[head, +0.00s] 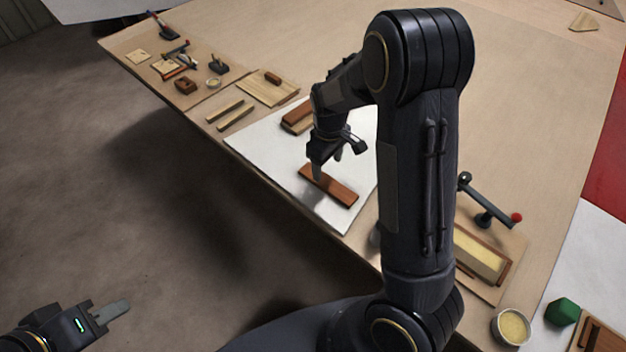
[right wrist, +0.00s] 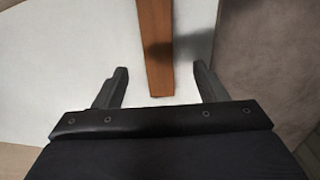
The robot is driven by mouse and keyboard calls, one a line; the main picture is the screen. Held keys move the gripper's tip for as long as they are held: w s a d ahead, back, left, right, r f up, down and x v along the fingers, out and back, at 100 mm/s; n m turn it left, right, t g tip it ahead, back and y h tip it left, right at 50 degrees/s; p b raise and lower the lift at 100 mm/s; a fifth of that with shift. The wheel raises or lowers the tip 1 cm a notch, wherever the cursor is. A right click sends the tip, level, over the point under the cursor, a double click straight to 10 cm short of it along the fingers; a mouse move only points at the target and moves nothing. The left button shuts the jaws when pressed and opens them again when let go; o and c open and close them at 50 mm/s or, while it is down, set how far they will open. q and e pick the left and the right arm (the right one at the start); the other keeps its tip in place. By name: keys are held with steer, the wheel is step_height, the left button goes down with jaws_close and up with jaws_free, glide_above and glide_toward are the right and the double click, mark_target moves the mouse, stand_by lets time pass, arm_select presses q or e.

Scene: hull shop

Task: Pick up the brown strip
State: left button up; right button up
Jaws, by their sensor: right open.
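The brown strip (head: 329,186) lies flat on a white sheet (head: 271,150) near the table's front edge. In the right wrist view the brown strip (right wrist: 155,45) runs from the top edge down to between my fingers, with white surface on both sides of it. My right gripper (head: 327,165) is open and just above the strip's left part in the head view. It also shows in the right wrist view (right wrist: 157,88), its two fingers apart on either side of the strip. My left gripper (head: 115,310) is at the lower left over the floor; its jaw opening is unclear.
Another brown piece (head: 297,117) lies on the sheet behind my right gripper. Two thin wooden sticks (head: 230,115) and a board (head: 266,90) lie to the left. A red-knobbed tool (head: 490,205), a yellow-filled tray (head: 480,254) and a bowl (head: 511,328) are at right.

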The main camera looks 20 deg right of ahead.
mark_target(328, 182)
steer(key=f, duration=0.7)
steer(key=shift+d+f+p, duration=0.15)
steer(key=shift+d+p, duration=0.05)
steer(key=shift+p, duration=0.2)
steer(key=shift+c, duration=0.3)
steer(key=c, duration=1.1)
steer(key=shift+o, duration=0.2)
steer(key=shift+r, duration=0.2)
